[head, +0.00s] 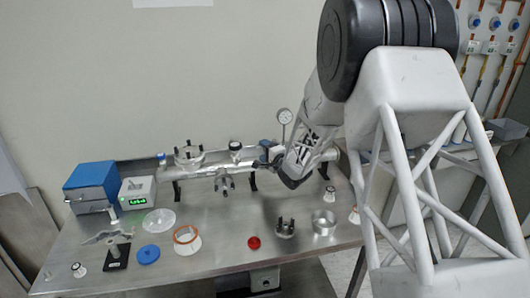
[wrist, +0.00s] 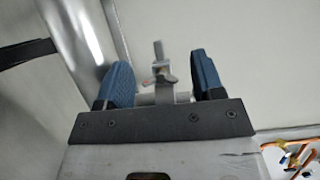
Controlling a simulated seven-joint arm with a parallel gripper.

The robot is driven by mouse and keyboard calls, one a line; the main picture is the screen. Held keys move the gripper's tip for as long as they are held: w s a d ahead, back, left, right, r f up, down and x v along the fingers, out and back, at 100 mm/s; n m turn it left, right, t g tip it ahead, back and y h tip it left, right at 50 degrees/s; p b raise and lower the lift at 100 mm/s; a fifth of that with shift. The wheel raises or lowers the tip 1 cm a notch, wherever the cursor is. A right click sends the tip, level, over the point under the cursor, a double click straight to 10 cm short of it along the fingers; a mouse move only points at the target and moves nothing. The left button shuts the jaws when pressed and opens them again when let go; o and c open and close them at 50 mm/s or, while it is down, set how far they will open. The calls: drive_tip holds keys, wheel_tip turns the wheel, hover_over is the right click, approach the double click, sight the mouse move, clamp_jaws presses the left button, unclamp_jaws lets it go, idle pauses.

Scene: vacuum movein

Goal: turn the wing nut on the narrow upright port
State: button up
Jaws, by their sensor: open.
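In the wrist view, a small metal clamp with a wing nut (wrist: 165,80) and an upright threaded stem stands between the two blue finger pads. My gripper (wrist: 163,70) is open, with one pad on each side of the clamp. A gap shows beside the right pad; whether the left pad touches is unclear. In the head view, my gripper (head: 268,153) is at the right part of the horizontal metal manifold (head: 205,173). The narrow port and its wing nut are largely hidden there by my gripper and wrist.
A wide clamped port (head: 189,157) is further left. A blue box (head: 90,181) and a readout box (head: 138,191) stand at left. Loose parts, including a red cap (head: 254,243) and a metal ring (head: 323,223), lie in front.

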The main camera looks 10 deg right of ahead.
drive_tip(key=shift+c, duration=0.2)
drive_tip(key=c, duration=0.9)
drive_tip(key=shift+n, duration=0.8)
drive_tip(key=o, duration=0.9)
drive_tip(key=shift+o, duration=0.2)
drive_tip(key=shift+s+d, duration=0.1)
drive_tip(key=shift+s, duration=0.05)
drive_tip(key=v, duration=0.7)
drive_tip(key=shift+s+r, duration=0.2)
drive_tip(key=shift+s, duration=0.05)
